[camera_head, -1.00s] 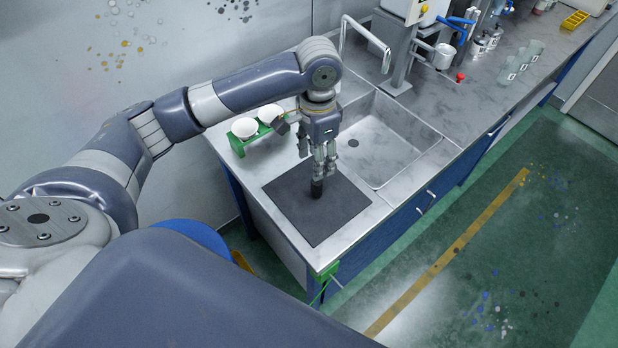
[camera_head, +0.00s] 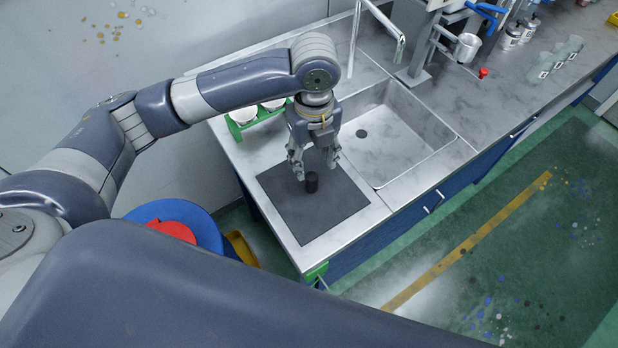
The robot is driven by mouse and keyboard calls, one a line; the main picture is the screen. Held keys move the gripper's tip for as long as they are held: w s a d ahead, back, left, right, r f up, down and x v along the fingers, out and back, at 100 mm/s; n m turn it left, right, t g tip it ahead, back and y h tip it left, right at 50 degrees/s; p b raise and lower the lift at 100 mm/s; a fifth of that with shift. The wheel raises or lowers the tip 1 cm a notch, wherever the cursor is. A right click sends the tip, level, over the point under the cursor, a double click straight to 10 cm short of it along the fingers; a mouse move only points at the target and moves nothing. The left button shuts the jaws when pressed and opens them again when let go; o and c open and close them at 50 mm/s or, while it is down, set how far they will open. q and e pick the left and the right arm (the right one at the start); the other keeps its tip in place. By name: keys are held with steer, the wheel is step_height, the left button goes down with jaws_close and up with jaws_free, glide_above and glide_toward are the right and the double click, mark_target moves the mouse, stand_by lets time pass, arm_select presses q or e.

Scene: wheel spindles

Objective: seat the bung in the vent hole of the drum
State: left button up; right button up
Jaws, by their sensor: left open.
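A small black cylinder, which looks like the bung (camera_head: 312,183), stands upright on the dark square mat (camera_head: 320,212) at the counter's near end. My left gripper (camera_head: 316,168) points down just above and behind it, its fingers spread and empty. A round blue thing, which looks like the drum (camera_head: 205,232), shows at the lower left with a red part (camera_head: 172,230) on it. My own body hides much of it, and I cannot make out a vent hole. My right gripper is not in view.
A sink (camera_head: 400,135) with a tap (camera_head: 398,45) lies right of the mat. A green rack (camera_head: 236,130) with white round items stands behind my left gripper. Metal apparatus (camera_head: 425,50) and a metal cup (camera_head: 467,47) stand farther back. The mat's front part is clear.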

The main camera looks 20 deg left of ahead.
mark_target(312, 175)
arm_select(q)
step_height(312, 175, down, 4)
steer(key=shift+a+f+p, duration=0.1)
steer(key=shift+f+p, duration=0.15)
steer(key=shift+p, duration=0.1)
steer(key=f+p, duration=0.1)
steer(key=f, duration=0.1)
steer(key=w+f+p, duration=0.1)
steer(key=f, duration=0.1)
steer(key=shift+a+f, duration=0.2)
steer(key=shift+f, duration=0.45)
jaws_close()
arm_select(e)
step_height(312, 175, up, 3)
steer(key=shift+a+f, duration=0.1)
